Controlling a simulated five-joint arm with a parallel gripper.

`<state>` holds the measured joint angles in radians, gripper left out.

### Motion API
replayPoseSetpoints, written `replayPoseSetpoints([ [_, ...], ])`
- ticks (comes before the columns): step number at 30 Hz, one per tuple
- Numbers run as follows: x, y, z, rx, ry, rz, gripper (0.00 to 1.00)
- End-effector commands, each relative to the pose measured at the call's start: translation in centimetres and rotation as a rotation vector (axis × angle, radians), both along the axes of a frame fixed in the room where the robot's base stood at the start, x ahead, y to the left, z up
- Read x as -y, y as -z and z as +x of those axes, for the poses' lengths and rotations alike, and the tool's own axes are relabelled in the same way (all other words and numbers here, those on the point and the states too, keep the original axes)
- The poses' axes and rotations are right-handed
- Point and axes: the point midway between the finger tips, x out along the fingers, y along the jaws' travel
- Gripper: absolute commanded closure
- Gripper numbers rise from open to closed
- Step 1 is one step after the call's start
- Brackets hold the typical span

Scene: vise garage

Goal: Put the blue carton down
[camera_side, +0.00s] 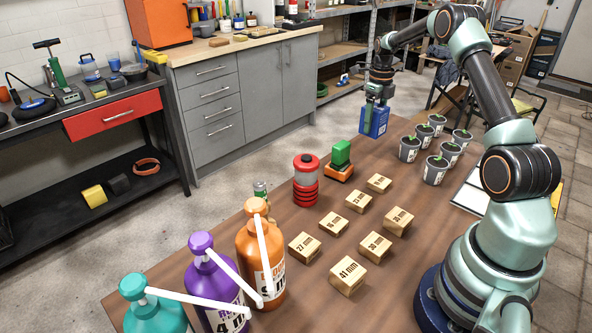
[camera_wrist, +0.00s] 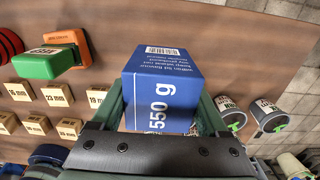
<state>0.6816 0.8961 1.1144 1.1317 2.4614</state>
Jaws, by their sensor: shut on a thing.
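The blue carton (camera_side: 374,121) is held in my gripper (camera_side: 377,103) at the far end of the brown table in the side view. In the wrist view the blue carton (camera_wrist: 160,88) sits between the two green fingers of my gripper (camera_wrist: 162,112), with "550 g" on its near face and a barcode on the far one. The fingers are shut on it. In the side view it looks upright, close to the table's far edge. I cannot tell whether its underside touches the table.
Several potted seedlings (camera_side: 436,170) stand right of the carton. A green and orange block (camera_side: 340,160), a red stacked container (camera_side: 305,180) and several labelled wooden blocks (camera_side: 348,274) stand nearer. Pump bottles (camera_side: 261,255) line the near left. Bare table (camera_side: 372,160) lies just in front of the carton.

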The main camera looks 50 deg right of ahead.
Motion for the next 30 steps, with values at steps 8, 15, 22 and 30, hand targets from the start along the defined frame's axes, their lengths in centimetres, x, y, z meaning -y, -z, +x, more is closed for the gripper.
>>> replayPoseSetpoints([
  [8,0.0,2.6,0.1,0.002,0.000,-0.002,1.00],
  [15,0.0,5.1,0.0,0.001,0.000,-0.001,1.00],
  [22,0.0,6.9,0.1,0.003,0.000,-0.002,1.00],
  [30,0.0,7.0,0.1,0.003,0.000,-0.002,1.00],
])
